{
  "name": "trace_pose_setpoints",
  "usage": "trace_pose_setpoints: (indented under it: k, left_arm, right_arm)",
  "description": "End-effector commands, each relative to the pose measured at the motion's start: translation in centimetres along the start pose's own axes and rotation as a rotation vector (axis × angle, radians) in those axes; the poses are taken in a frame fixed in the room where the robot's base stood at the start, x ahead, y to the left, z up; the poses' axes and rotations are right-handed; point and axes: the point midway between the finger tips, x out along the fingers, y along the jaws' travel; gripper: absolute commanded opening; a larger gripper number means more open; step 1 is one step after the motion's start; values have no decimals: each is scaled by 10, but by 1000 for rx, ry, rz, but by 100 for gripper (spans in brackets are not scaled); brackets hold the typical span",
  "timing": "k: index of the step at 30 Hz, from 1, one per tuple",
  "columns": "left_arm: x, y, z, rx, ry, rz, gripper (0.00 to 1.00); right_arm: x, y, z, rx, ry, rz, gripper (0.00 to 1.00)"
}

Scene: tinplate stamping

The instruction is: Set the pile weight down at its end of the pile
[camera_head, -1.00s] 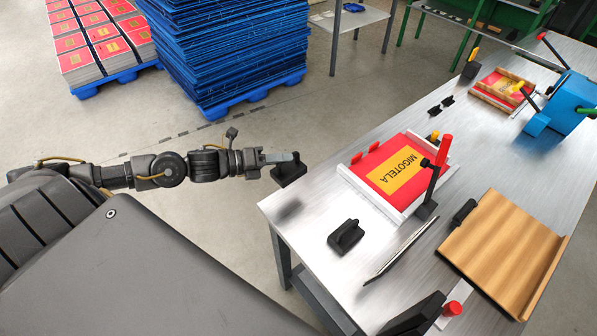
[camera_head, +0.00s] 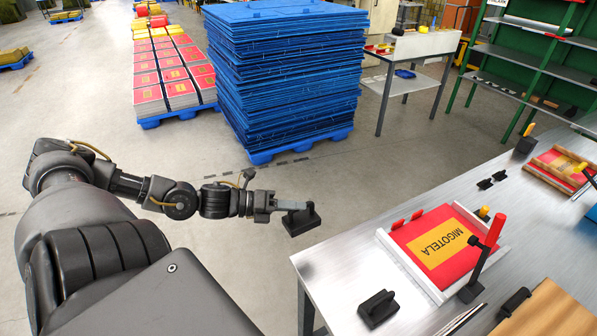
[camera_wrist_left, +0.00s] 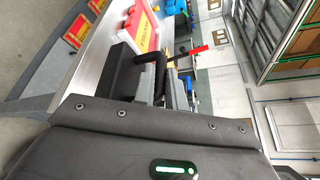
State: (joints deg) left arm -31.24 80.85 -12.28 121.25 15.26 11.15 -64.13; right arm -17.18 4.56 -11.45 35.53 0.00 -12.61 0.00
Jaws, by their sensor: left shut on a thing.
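My left gripper (camera_head: 276,205) is shut on a black pile weight (camera_head: 301,221) by its handle and holds it in the air, off the table's near-left corner. The weight also shows in the left wrist view (camera_wrist_left: 124,72), in front of the fingers. A second black weight (camera_head: 378,309) stands on the metal table (camera_head: 330,270). A red sheet pile (camera_head: 412,236) with a yellow MIGOTELA panel lies in a white-railed holder, to the right of the held weight. My right gripper is not in view.
A red-handled upright lever (camera_head: 483,255) stands at the holder's right side. Two small red tabs (camera_head: 407,219) sit at its left edge. A tall blue stack (camera_head: 285,90) and a pallet of red sheets (camera_head: 175,75) stand on the floor behind.

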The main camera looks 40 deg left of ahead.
Motion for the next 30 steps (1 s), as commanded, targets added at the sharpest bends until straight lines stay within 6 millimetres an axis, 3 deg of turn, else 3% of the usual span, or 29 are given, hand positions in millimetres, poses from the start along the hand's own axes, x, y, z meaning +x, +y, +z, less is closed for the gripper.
trace_pose_setpoints:
  k: [7,14,24,30]
  left_arm:
    - [13,-4,-11,-15,-58,16,0]
    - [42,-16,-36,-34,-128,54,0]
    - [87,-54,-67,-43,-169,84,0]
    - [101,-72,-75,-42,-175,91,0]
  right_arm:
    - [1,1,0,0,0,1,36]
    - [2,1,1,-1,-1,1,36]
    - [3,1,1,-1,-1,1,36]
    - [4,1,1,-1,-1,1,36]
